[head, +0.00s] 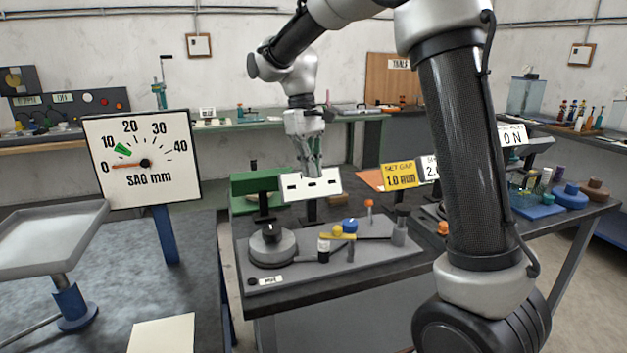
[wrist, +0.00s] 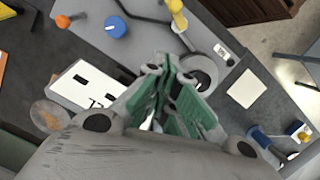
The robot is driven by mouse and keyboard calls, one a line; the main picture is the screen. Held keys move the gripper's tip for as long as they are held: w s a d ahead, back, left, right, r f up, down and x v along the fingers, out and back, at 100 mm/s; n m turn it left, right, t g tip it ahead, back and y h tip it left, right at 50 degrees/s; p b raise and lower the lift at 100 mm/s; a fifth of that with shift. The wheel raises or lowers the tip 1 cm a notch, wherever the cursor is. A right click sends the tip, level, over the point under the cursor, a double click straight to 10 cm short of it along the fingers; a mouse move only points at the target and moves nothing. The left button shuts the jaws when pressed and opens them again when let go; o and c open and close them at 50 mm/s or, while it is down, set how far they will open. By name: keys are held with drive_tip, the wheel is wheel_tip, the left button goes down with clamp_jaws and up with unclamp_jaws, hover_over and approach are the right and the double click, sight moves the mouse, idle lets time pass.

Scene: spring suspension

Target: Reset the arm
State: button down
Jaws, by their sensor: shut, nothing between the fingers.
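My gripper (head: 309,171) hangs from my arm over the middle bench in the head view, fingers pointing down. It is shut and empty. In the wrist view its green-padded fingers (wrist: 172,92) meet at the centre. In the head view the fingertips are just behind or above a white slotted plate (head: 311,187); I cannot tell whether they touch. The plate also shows in the wrist view (wrist: 84,84), left of the fingers. My arm's large links cross the right half of the head view and hide part of the bench.
A grey plate with knobs (head: 375,254) lies on the bench in front. A SAG mm dial (head: 142,190) stands left, its needle near 0, beside a grey tray (head: 40,240). Yellow (head: 400,176) and white signs stand right of the gripper. The air around the gripper looks clear.

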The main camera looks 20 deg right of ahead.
idle(0.4)
drive_tip(key=s+d+m+t, duration=0.1)
drive_tip(key=s+d, duration=0.3)
drive_tip(key=s, duration=0.4)
drive_tip(key=s+d+r+m+t, duration=0.1)
drive_tip(key=s+d+t, duration=0.2)
drive_tip(key=s, duration=0.6)
drive_tip(key=s+d+r+m+t, duration=0.1)
drive_tip(key=s+d+m+t, duration=0.1)
drive_tip(key=s+d, duration=0.4)
drive_tip(key=shift+s+d+t+y, duration=0.3)
drive_tip(key=shift+s+t+y, duration=0.1)
drive_tip(key=shift+s, duration=0.8)
